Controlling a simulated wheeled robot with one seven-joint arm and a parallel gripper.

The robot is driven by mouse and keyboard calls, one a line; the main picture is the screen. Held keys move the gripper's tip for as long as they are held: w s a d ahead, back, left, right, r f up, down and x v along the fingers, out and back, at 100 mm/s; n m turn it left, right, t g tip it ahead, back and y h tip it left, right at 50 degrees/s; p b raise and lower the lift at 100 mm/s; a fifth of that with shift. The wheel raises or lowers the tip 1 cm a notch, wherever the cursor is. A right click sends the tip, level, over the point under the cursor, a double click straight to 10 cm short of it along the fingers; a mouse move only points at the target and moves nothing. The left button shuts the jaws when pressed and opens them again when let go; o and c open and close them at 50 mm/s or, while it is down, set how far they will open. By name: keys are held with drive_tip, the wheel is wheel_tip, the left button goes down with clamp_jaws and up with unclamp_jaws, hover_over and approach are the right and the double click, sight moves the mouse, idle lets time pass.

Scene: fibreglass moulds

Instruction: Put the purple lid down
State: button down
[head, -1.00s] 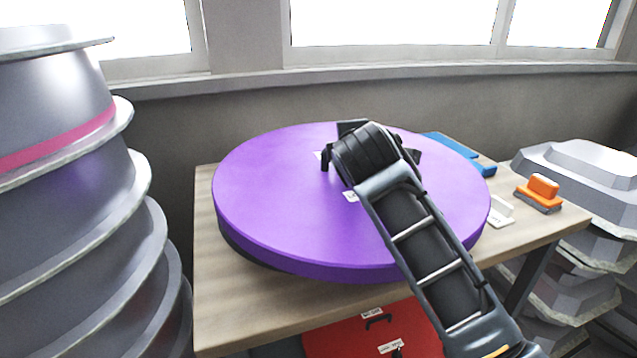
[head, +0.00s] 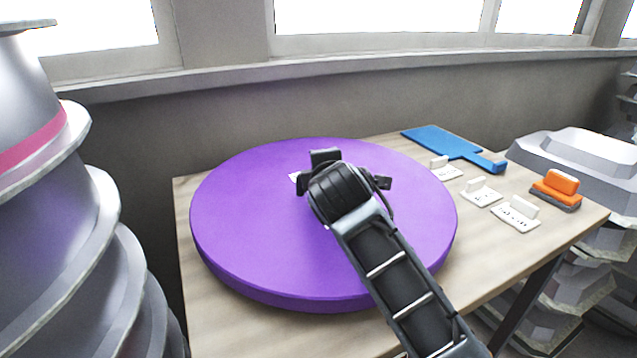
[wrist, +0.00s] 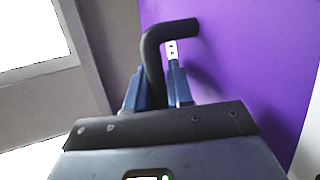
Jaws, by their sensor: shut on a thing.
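The large round purple lid (head: 250,220) lies flat and low over the left part of the wooden table in the head view. I cannot tell whether its underside touches the tabletop. Its purple face also fills the right of the wrist view (wrist: 260,60). My gripper (wrist: 155,90) is shut on the lid's black bent handle (wrist: 165,35) in the wrist view. In the head view my gripper (head: 330,185) is over the lid's middle, and my wrist hides most of the handle.
The wooden table (head: 480,265) bears a blue paddle-shaped board (head: 440,142), several small white handled plates (head: 515,216) and an orange-topped block (head: 560,183) on the right. Grey stacked moulds stand left (head: 60,220) and right (head: 580,150). A wall and windows are behind.

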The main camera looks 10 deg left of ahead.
drive_tip(key=shift+f+b, duration=0.7)
drive_tip(key=shift+f, duration=0.6)
drive_tip(key=shift+f, duration=0.1)
drive_tip(key=c, duration=1)
unclamp_jaws()
drive_tip(key=shift+f, duration=0.15)
drive_tip(key=shift+s, duration=0.1)
drive_tip(key=v, duration=0.8)
drive_tip(key=b+v, duration=0.1)
drive_tip(key=v, duration=0.3)
drive_tip(key=shift+r, duration=0.25)
